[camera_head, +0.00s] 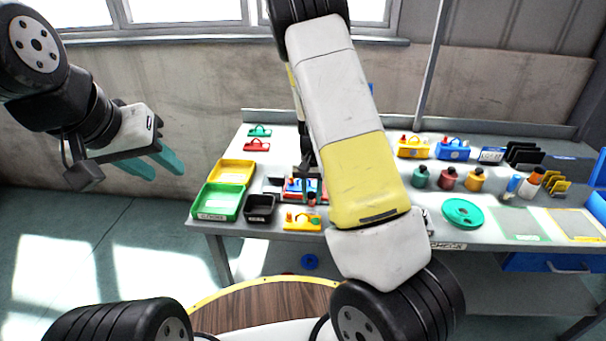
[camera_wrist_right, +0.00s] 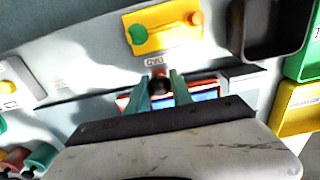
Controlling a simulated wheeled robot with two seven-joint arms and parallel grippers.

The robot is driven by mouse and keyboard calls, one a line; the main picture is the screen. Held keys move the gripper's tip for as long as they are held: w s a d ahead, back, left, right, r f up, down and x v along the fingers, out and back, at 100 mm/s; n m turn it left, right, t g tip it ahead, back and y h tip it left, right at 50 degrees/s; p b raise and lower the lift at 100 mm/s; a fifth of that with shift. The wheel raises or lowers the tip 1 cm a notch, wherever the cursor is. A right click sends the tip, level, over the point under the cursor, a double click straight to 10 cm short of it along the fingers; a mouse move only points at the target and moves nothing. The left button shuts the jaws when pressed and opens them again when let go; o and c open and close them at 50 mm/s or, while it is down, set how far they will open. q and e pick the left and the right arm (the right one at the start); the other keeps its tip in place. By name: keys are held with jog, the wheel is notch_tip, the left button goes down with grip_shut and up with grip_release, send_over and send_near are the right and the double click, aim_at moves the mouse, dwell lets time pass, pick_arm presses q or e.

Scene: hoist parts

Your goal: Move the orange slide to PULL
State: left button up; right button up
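I cannot make out for certain which piece is the orange slide, and no PULL label is readable. A low red, blue and white fixture (camera_head: 293,187) lies on the table, partly hidden by my right arm; it also shows in the right wrist view (camera_wrist_right: 203,96). My right gripper (camera_wrist_right: 160,80) is over it with its teal fingers apart. A yellow block (camera_head: 302,222) with an orange knob (camera_wrist_right: 196,18) and a green knob (camera_wrist_right: 137,34) stands close by. My left gripper (camera_head: 155,163) is open and empty, left of the table.
A black bin (camera_head: 260,208), a green bin (camera_head: 217,203) and a yellow bin (camera_head: 233,171) stand left of the fixture. Several small bottles (camera_head: 447,179) and a green disc (camera_head: 462,212) are at the right. My right arm covers the table's middle.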

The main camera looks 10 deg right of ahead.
jog(key=shift+w+a, duration=0.35)
jog(key=shift+a, duration=0.85)
jog(key=shift+w+a, duration=0.35)
jog(key=shift+a, duration=0.9)
jog(key=shift+w+a, duration=0.35)
jog(key=shift+a, duration=0.85)
jog(key=shift+c, duration=0.5)
jog(key=o, duration=1)
jog(key=shift+c, duration=0.2)
notch_tip(320, 180, up, 9)
notch_tip(320, 180, up, 8)
